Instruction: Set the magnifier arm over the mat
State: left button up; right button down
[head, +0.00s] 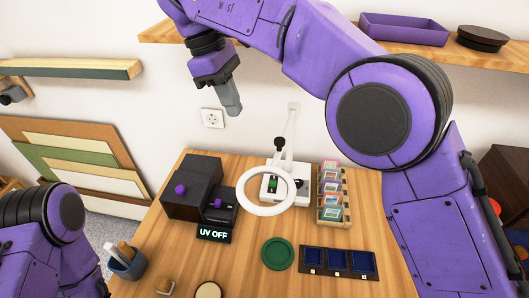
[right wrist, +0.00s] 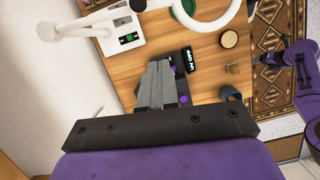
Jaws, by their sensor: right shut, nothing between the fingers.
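The magnifier arm (head: 291,125) is white, rises from a white base (head: 268,168) at the table's back, and carries a white ring head (head: 241,197). A black knob (head: 279,143) sits on it. The ring appears in front of the base, apart from the round green mat (head: 278,254) nearer the front. In the right wrist view the ring (right wrist: 217,24) and part of the mat (right wrist: 182,14) show at the top. My right gripper (head: 232,109) is shut and empty, pointing down, high near the wall, left of the magnifier arm.
A black box (head: 190,175) with purple knobs and a "UV OFF" sign (head: 214,233) stand left of the ring. A card rack (head: 330,211) stands right of the base, with a blue slotted tray (head: 338,262) in front. A wooden shelf (head: 400,50) hangs above.

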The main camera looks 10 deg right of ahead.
aim_at(281, 142)
jog(key=s+d+f, duration=0.3)
jog(key=d+f, duration=0.3)
jog(key=f, duration=0.3)
jog(key=shift+s+f+b, duration=0.25)
jog(key=shift+f+b, duration=0.05)
jog(key=shift+f, duration=0.1)
jog(key=shift+a, duration=0.1)
